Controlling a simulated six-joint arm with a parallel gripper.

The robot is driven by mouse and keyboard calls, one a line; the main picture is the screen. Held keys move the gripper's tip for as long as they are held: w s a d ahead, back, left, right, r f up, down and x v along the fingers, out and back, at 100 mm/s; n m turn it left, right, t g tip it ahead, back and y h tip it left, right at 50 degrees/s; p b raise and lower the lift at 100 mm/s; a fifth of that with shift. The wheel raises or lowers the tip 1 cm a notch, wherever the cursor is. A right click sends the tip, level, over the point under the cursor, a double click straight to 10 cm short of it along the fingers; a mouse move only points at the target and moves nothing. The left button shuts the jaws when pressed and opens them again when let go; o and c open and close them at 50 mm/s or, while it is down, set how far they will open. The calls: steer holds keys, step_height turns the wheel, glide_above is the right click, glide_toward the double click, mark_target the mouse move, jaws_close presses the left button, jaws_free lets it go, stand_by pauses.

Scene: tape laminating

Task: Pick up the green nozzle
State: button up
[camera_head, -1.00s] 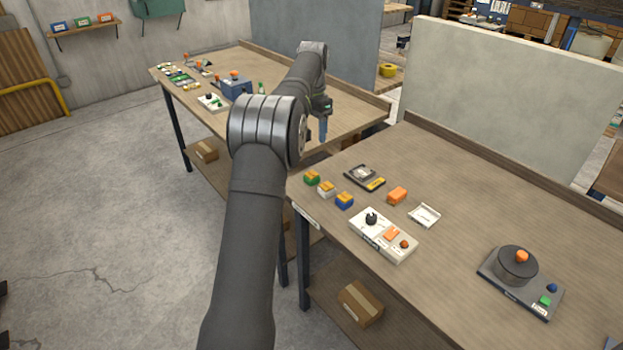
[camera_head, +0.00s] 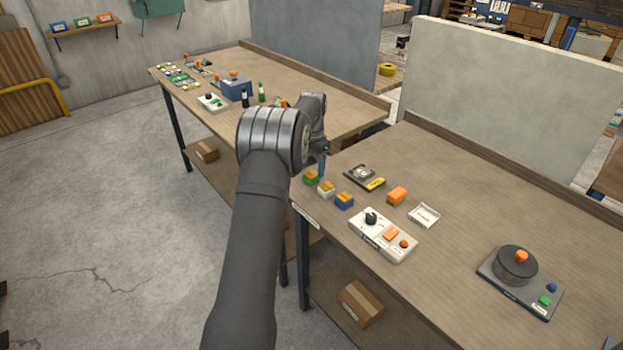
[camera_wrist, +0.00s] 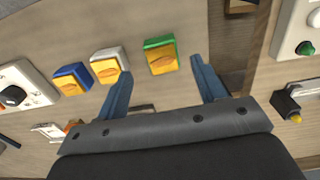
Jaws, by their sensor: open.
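The green nozzle (camera_head: 312,177) is a small green block with a yellow-orange top, at the left end of a row near the left edge of the right table. In the wrist view the green nozzle (camera_wrist: 160,55) lies beyond my fingertips, roughly between their lines and nearer the right finger. My gripper (camera_wrist: 160,80) is open and empty, with two blue fingers apart. In the head view my gripper (camera_head: 321,168) is close by the green nozzle, its fingers partly overlapping the view near it. I cannot tell the exact height above the table.
A white nozzle (camera_head: 326,190) and a blue nozzle (camera_head: 344,201) stand in the same row. A black tray-like device (camera_head: 364,177), an orange block (camera_head: 397,195) and a white control panel (camera_head: 383,235) lie farther right. The other table (camera_head: 300,80) stands to the left across a narrow gap.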

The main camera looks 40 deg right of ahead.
mark_target(312, 174)
step_height(312, 174, down, 4)
steer(key=shift+w+f, duration=0.15)
steer(key=shift+f, duration=0.05)
steer(key=c, duration=1.1)
steer(key=shift+r, duration=0.1)
steer(key=shift+c, duration=0.2)
steer(key=shift+r, duration=0.4)
steer(key=r, duration=0.3)
steer(key=shift+s+r, duration=0.2)
steer(key=shift+r, duration=0.15)
steer(key=s+d+r, duration=0.2)
steer(key=s+r, duration=0.4)
steer(key=s, duration=0.5)
steer(key=w+d+f, duration=0.1)
steer(key=w+d, duration=0.1)
steer(key=d, duration=1)
steer(key=shift+w+f, duration=0.15)
steer(key=shift+f, duration=0.1)
